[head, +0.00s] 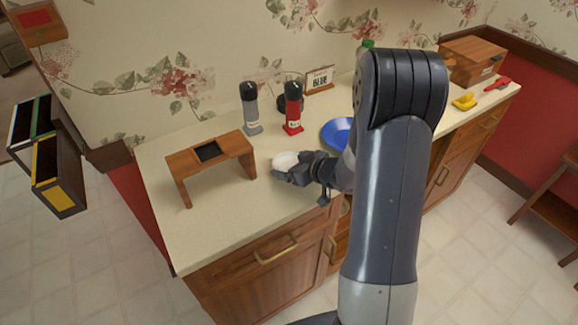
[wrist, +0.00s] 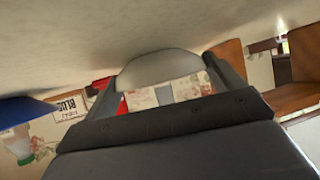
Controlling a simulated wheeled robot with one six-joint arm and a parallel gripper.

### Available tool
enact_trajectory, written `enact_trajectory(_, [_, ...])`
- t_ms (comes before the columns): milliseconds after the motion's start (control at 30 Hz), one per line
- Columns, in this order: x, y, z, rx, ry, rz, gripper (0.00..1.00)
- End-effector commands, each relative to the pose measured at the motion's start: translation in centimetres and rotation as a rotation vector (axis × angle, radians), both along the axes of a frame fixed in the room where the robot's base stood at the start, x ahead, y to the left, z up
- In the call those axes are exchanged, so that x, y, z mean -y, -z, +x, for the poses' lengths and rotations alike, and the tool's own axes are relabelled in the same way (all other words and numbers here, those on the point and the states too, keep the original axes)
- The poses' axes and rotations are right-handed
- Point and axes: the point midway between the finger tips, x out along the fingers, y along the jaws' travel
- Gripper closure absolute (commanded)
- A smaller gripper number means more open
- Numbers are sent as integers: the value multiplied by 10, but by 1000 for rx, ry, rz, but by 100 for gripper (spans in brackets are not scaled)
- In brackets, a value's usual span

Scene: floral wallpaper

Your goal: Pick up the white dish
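The white dish (head: 285,160) sits low at the counter surface, near the middle of the counter. My gripper (head: 290,173) is beside it, partly covering its lower right in the head view. In the wrist view, which is upside down, the dish (wrist: 160,68) lies between the two spread fingers of my gripper (wrist: 163,78). Its sides come right up to both fingers. I cannot tell whether they press on it, or whether it is lifted at all.
A wooden stand (head: 211,152) is left of the dish. A grey bottle (head: 250,110) and a red bottle (head: 293,110) stand behind. A blue plate (head: 336,131) is close behind my gripper. A wooden box (head: 470,60) is far right. The counter's front left (head: 215,225) is clear.

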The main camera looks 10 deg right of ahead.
Motion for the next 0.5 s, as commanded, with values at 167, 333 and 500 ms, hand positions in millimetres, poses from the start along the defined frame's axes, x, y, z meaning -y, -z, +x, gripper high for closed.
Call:
enact_trajectory(167, [0,0,0,1,0,0,35])
enact_trajectory(333, [0,-1,0,1,0,0,35])
enact_trajectory(500, [0,-14,0,4,-1,-1,35])
